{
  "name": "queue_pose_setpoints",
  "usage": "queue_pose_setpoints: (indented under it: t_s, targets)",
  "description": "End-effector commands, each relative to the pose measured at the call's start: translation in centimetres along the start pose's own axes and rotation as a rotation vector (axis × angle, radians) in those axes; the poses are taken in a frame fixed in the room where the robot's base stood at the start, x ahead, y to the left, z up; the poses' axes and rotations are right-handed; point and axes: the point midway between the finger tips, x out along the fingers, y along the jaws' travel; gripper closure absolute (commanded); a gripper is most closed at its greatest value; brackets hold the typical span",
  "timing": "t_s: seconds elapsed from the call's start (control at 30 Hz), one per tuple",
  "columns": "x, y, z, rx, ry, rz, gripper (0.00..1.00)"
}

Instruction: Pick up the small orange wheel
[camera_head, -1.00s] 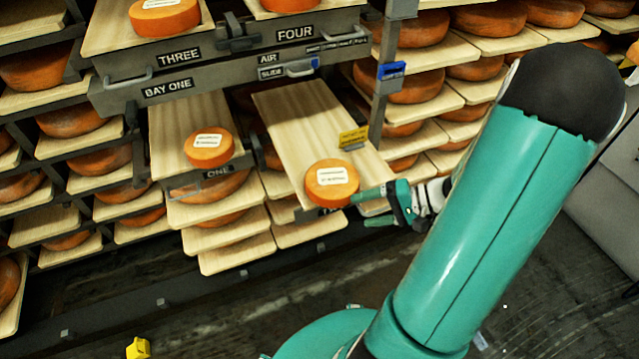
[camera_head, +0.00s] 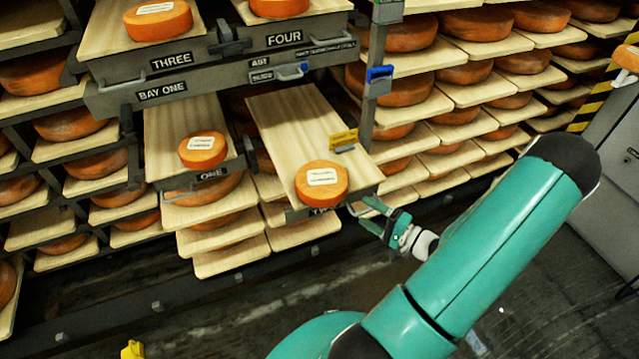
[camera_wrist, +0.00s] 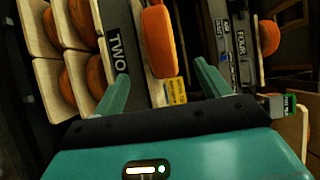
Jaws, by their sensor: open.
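Labelled orange wheels lie on pulled-out boards. One wheel (camera_head: 202,150) is on board ONE, and another wheel (camera_head: 321,183) is near the front end of board TWO (camera_head: 295,120). The board ONE wheel looks slightly smaller. My gripper (camera_head: 364,211) is open and empty, to the right of and a little below the board TWO wheel, apart from it. In the wrist view an orange wheel (camera_wrist: 158,40) shows edge-on beyond and between the fingertips of my gripper (camera_wrist: 162,70), beside the TWO label (camera_wrist: 117,48).
A yellow tag (camera_head: 344,140) stands at board TWO's right edge. Above is the BAY ONE frame (camera_head: 215,80) with more wheels on boards THREE and FOUR. A rack post with a blue clip (camera_head: 379,73) stands right of board TWO. Floor in front is mostly clear.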

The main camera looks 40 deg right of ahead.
Motion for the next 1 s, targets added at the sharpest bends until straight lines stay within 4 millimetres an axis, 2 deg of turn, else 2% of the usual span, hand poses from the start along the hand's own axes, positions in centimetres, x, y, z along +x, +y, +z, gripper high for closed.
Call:
queue_pose_setpoints:
  t_s: [0.1, 0.2, 0.47, 0.7, 0.8, 1.0]
  targets:
    - [2.4, 0.0, 0.1, 0.002, -0.003, -0.001, 0.25]
    - [3.9, 0.0, 0.1, 0.001, -0.004, 0.000, 0.25]
    - [5.8, 0.0, 0.4, 0.001, -0.006, 0.000, 0.25]
    - [9.4, 0.0, 0.8, 0.001, -0.007, -0.001, 0.25]
    - [10.1, 0.0, 0.8, 0.001, -0.007, 0.001, 0.25]
    - [10.1, 0.0, 0.8, 0.001, -0.006, 0.001, 0.27]
